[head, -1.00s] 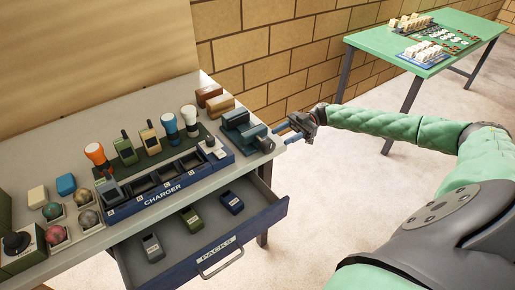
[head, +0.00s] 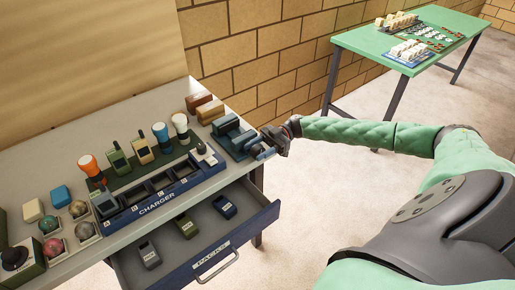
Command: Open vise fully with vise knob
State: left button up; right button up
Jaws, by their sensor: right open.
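The blue-grey vise (head: 228,132) sits at the right end of the workbench, with its jaws toward the back and its front facing the right edge. Its dark vise knob (head: 258,152) sticks out past the bench edge and is partly covered by my right gripper. My right gripper (head: 268,147) is open, with its fingers at the knob. I cannot tell whether the fingers touch it. My left gripper is not in view.
Below, an open drawer (head: 210,270) holds several packs. A green table (head: 380,40) with game pieces stands at the back right.

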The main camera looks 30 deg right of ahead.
jog(key=c, duration=0.9)
jog(key=shift+c, duration=0.4)
